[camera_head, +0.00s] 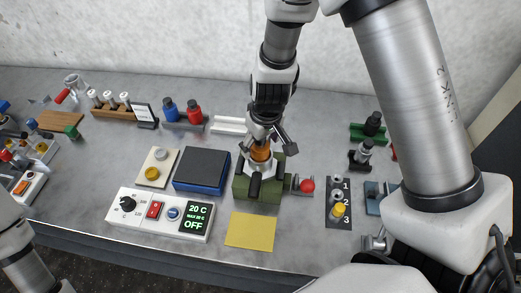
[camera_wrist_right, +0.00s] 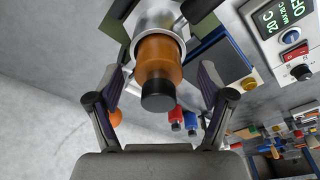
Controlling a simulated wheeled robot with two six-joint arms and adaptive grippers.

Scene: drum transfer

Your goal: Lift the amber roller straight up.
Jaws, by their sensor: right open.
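The amber roller (camera_head: 261,153) stands upright in a silver ring on the green block (camera_head: 242,190). In the right wrist view the amber roller (camera_wrist_right: 160,60) shows its orange-brown body and a black end, with its other end hidden inside the ring. My right gripper (camera_head: 265,146) is over the block. In the wrist view its open fingers (camera_wrist_right: 160,78) lie on either side of the roller, with a visible gap on each side. My left gripper is not in view; only part of my left arm shows at the lower left.
A red knob (camera_head: 307,185) sticks out right of the block. A dark blue-sided box (camera_head: 203,169) stands close on its left, and a control panel (camera_head: 160,213) reading OFF lies in front left. A yellow mat (camera_head: 250,230) lies in front. A numbered rack (camera_head: 338,203) stands to the right.

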